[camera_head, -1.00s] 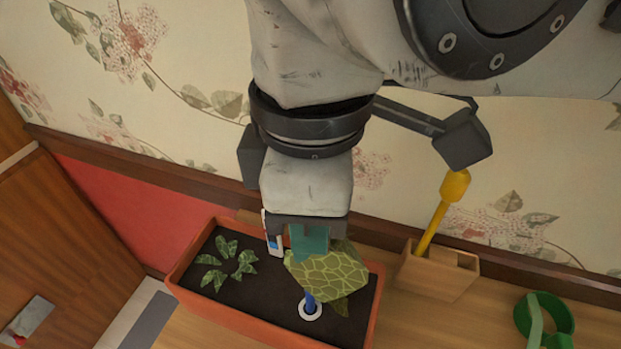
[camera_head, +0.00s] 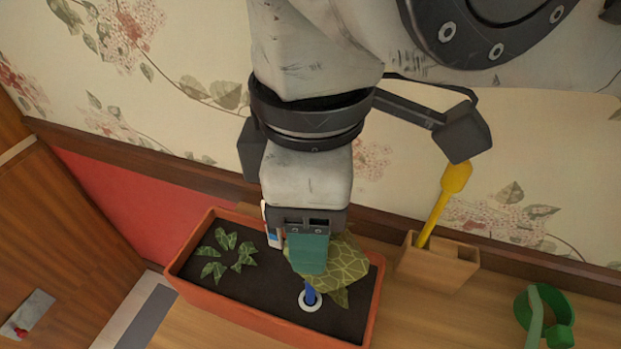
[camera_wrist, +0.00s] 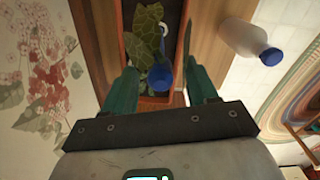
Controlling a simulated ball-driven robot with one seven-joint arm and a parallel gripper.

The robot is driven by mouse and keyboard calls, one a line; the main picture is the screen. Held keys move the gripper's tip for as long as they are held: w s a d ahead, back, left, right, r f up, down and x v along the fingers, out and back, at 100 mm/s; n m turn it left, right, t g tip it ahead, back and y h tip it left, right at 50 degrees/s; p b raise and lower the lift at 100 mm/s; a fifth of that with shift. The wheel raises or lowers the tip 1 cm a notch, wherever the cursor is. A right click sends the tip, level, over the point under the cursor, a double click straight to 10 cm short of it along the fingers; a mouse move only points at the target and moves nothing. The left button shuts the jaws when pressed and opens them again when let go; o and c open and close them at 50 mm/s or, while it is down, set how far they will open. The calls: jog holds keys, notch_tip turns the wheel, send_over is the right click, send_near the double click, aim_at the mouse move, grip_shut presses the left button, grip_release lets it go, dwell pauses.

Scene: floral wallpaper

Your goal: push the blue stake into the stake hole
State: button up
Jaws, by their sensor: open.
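The blue stake (camera_head: 309,291) stands in the planter's soil, its lower part at the white-ringed stake hole (camera_head: 311,306). How deep it sits is hard to tell. Large patterned leaves (camera_head: 347,262) are beside its upper part, which the leaves and my gripper hide. My gripper (camera_head: 306,268) is above the stake, its teal fingers pointing down. I see no clear contact.
The terracotta planter (camera_head: 240,317) holds dark soil and a small leafy plant (camera_head: 228,256) at left. A wooden box (camera_head: 445,272) with a yellow-handled tool (camera_head: 442,203) stands right. A green object (camera_head: 541,318) is farther right. The wrist view shows a white bottle (camera_wrist: 242,38) with blue cap.

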notch_tip(320, 180, up, 11)
jog(key=p, duration=0.1)
jog(key=shift+f, duration=0.2)
dwell(0.4)
